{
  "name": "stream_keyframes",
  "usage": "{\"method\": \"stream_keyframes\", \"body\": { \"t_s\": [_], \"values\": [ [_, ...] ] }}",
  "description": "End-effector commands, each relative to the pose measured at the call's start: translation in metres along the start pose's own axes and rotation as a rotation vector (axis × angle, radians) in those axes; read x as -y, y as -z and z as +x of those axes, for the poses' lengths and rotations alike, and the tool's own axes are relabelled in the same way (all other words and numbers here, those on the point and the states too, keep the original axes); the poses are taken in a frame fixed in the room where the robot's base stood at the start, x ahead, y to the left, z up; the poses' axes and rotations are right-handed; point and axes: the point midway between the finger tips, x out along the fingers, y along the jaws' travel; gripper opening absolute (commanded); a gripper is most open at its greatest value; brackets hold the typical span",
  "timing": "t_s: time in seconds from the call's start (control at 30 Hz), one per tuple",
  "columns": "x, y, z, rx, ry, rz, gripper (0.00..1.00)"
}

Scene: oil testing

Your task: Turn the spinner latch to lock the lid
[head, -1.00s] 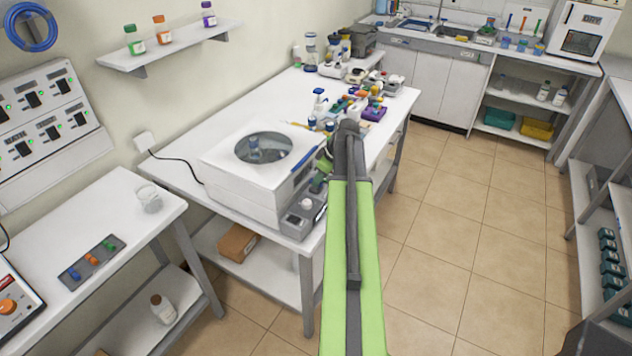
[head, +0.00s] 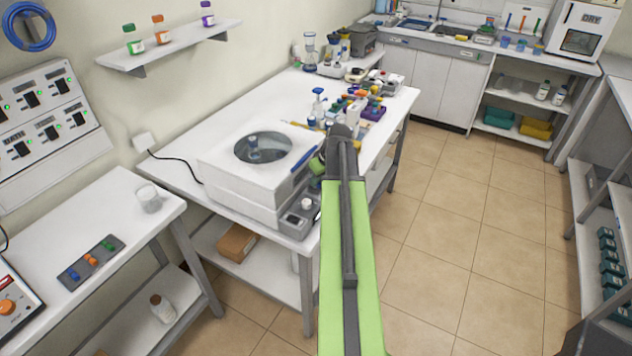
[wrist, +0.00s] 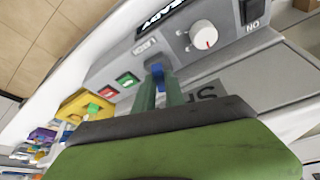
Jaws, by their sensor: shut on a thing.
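The spinner is a white box (head: 240,203) on the bench in the head view. Its lid (head: 222,162), with a round dark window, lies down flat on top. The wrist view shows its grey front panel upside down. The latch (wrist: 158,79) there is a small blue piece below a printed label. My gripper (wrist: 159,84) has its two green fingers close together on the latch, which is partly hidden between them. In the head view my gripper is beside the spinner's right side, mostly hidden by my arm.
A white knob (wrist: 203,35), a green button (wrist: 127,80) and a red button (wrist: 107,92) sit close to the latch. A yellow thing (wrist: 84,104) lies beyond the panel. Bottles and colored racks (head: 371,110) crowd the bench behind. The floor to the right is clear.

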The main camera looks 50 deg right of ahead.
Motion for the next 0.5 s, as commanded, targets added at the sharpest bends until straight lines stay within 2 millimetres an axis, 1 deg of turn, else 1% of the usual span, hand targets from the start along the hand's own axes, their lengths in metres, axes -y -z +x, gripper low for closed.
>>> {"method": "stream_keyframes", "body": {
  "t_s": [0.2, 0.5],
  "values": [
    [0.0014, -0.0011, -0.0007, 0.002, -0.041, 0.098, 0.00],
    [0.0004, -0.0008, -0.0007, 0.001, -0.065, 0.152, 0.00]
  ]
}}
